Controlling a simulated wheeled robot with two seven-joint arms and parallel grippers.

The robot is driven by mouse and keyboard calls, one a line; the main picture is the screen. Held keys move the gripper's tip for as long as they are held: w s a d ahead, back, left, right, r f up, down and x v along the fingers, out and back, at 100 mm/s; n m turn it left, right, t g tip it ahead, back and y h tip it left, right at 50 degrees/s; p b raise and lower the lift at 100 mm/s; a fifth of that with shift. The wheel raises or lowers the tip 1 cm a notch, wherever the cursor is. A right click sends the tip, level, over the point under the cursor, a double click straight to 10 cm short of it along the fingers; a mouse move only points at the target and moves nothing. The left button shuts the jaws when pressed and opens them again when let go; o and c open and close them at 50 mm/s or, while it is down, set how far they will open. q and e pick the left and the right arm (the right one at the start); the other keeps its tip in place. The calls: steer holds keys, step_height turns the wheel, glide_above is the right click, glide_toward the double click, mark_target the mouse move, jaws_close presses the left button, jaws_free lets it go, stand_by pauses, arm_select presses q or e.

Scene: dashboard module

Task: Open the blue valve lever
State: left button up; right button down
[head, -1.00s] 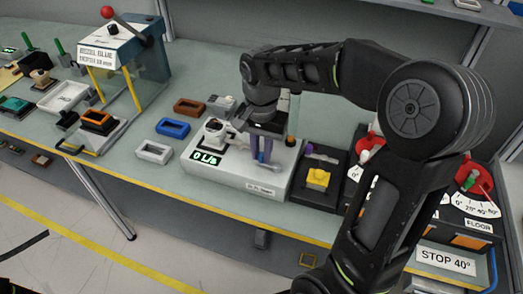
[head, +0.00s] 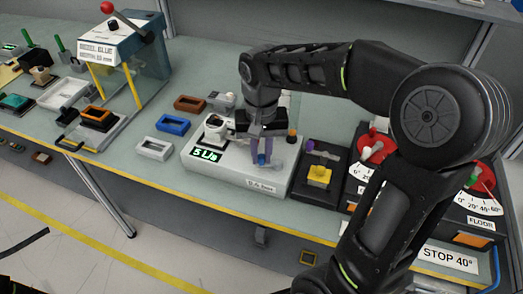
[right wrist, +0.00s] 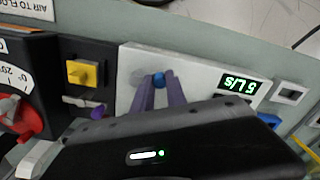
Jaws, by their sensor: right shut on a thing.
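The blue valve lever (head: 262,159) is on a white module (head: 225,178) in the middle of the bench. Its blue tip (right wrist: 158,79) shows between the two purple-grey fingers in the right wrist view. A grey round part (right wrist: 141,77) is beside it there. My right gripper (head: 263,152) reaches down over the module and is shut on the lever; its fingers hide part of it. The module's green display (head: 206,155) reads 5 L/s, also in the right wrist view (right wrist: 238,84). My left gripper is not in view.
A black module with a yellow knob (head: 318,175) and a purple-tipped lever stands right of the white one. Further right are red dials (head: 374,150) with scales. Blue (head: 173,125), brown and white frames lie to the left. My right arm covers much of the right side.

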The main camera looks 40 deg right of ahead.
mark_target(273, 179)
steer(key=n, duration=0.2)
steer(key=s+n, duration=0.1)
steer(key=shift+s+a+n, duration=0.15)
steer(key=shift+a+n, duration=0.05)
steer(key=shift+n, duration=0.2)
steer(key=n, duration=0.1)
steer(key=s+n, duration=0.1)
steer(key=shift+n+b, duration=0.3)
steer(key=shift+n, duration=0.1)
steer(key=n, duration=0.1)
steer(key=s+n, duration=0.1)
steer(key=n, duration=0.1)
steer(key=shift+s+d, duration=0.1)
steer(key=shift+s+d+n, duration=0.15)
steer(key=shift+s+n, duration=0.1)
steer(key=shift+n, duration=0.6)
steer(key=shift+s+d+n, duration=0.1)
steer(key=shift+s+n, duration=0.15)
steer(key=shift+n, duration=0.6)
steer(key=c, duration=1.3)
jaws_free()
steer(key=shift+c, duration=0.2)
